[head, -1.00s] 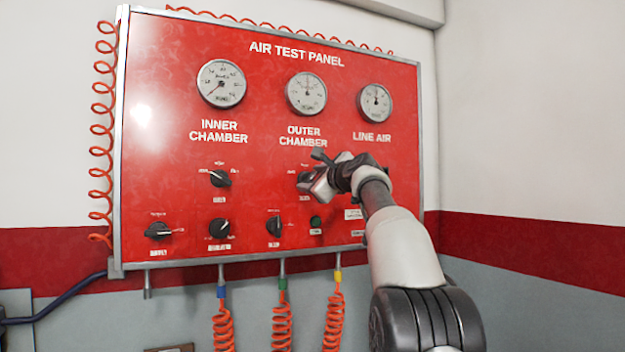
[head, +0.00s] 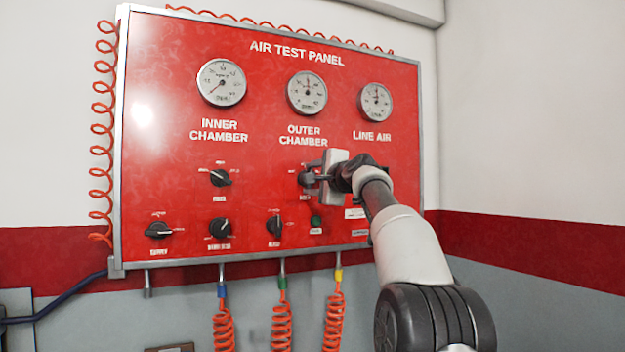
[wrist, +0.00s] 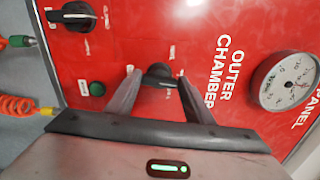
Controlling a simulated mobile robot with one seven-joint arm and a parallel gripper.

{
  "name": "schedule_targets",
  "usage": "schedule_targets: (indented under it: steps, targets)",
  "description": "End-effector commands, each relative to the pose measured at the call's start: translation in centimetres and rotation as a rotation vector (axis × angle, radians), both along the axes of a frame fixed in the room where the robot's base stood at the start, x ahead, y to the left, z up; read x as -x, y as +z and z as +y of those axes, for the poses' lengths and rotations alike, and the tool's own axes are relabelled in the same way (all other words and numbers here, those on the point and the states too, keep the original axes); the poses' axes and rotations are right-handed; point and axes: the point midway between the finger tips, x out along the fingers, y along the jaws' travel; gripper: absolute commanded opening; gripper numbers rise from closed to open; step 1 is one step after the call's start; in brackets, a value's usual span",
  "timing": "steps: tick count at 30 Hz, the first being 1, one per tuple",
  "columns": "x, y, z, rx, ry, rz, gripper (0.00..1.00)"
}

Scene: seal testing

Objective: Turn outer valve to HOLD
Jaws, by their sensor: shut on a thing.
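The outer chamber valve is a black knob (head: 305,179) below the OUTER CHAMBER label on the red air test panel (head: 160,100). My gripper (head: 316,178) is at this knob, its pale body upright in the head view and partly covering the knob and its markings. In the wrist view the knob (wrist: 160,75) sits between the two fingertips of my gripper (wrist: 158,78), which is shut on it. The small position labels around the knob are too small or hidden to read, so its setting cannot be told. The outer chamber gauge (head: 307,93) is above it.
The inner chamber knob (head: 220,178) is to the left. Three black knobs, including the middle one (head: 220,228), form a lower row. A green button (head: 316,221) sits just below my gripper. Coiled orange hoses (head: 281,325) hang below the panel.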

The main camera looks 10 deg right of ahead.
Motion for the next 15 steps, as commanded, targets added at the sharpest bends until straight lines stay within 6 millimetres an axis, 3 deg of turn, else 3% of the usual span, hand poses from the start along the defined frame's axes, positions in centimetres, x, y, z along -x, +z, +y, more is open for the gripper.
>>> schedule_targets:
  steps: [15]
  targets:
    - [-0.01,-0.09,0.0,0.105,0.0,-0.02,0.24]
